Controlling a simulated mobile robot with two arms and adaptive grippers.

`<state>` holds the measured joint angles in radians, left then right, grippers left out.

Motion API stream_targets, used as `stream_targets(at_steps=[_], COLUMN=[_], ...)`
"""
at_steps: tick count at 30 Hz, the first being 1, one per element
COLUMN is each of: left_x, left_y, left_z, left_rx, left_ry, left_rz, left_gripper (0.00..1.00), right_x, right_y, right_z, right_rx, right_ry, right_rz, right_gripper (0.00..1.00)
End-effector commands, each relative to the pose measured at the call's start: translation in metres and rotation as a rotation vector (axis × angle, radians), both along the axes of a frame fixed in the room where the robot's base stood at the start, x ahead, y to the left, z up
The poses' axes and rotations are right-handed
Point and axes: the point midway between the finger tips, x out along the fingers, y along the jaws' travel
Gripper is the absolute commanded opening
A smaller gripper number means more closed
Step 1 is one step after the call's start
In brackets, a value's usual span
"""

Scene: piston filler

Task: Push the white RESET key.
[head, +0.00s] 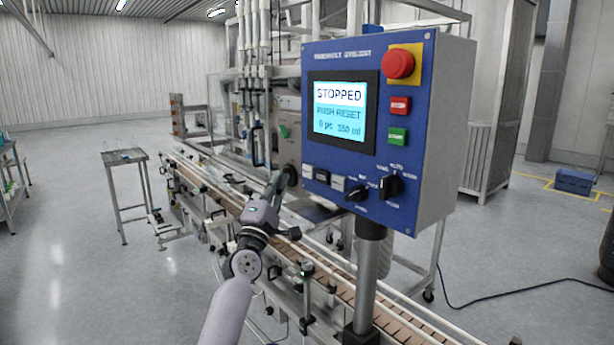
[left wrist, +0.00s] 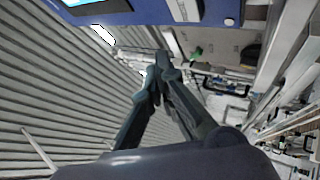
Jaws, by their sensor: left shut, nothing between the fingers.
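The blue control panel (head: 320,140) has a lit screen (head: 339,108) reading "STOPPED", "PUSH RESET", "0 pc" and "350 ml". Below the screen is a row of small keys: a pale one (head: 307,171) at the left, a dark one (head: 322,175) and another pale one (head: 338,184). Their labels are too small to read, so I cannot tell which is RESET. My left gripper (head: 282,178) is shut and empty, its tips just left of the key row and apparently apart from it. In the left wrist view its closed fingers (left wrist: 160,72) point toward the panel's edge (left wrist: 150,17). My right gripper is not in view.
The panel also carries a red mushroom button (head: 399,64), a red key (head: 400,105), a green key (head: 398,137) and two black rotary knobs (head: 391,187) (head: 356,193). The conveyor (head: 330,285) runs below my left arm. A small table (head: 124,157) stands at the left.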

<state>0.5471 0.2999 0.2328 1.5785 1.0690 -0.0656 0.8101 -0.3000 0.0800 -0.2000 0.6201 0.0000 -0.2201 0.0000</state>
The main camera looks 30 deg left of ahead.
Motion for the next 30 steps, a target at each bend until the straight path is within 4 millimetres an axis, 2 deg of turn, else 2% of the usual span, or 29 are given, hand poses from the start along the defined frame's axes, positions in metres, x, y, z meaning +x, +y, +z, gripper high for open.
stream_targets(at_steps=[6,12,30], left_x=[0.025,0.037,0.038], left_y=[-0.010,-0.015,-0.016], left_z=[-0.002,-0.001,0.000], left_rx=[-0.002,0.000,0.001], left_ry=[-0.001,0.000,0.000], left_rz=[-0.001,0.000,0.001], left_gripper=[0.00,0.00,0.00], right_x=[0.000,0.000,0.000], right_y=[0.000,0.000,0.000], right_z=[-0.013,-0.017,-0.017], right_rx=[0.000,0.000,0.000], right_ry=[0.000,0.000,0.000], right_rz=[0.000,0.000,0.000], right_gripper=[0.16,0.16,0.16])
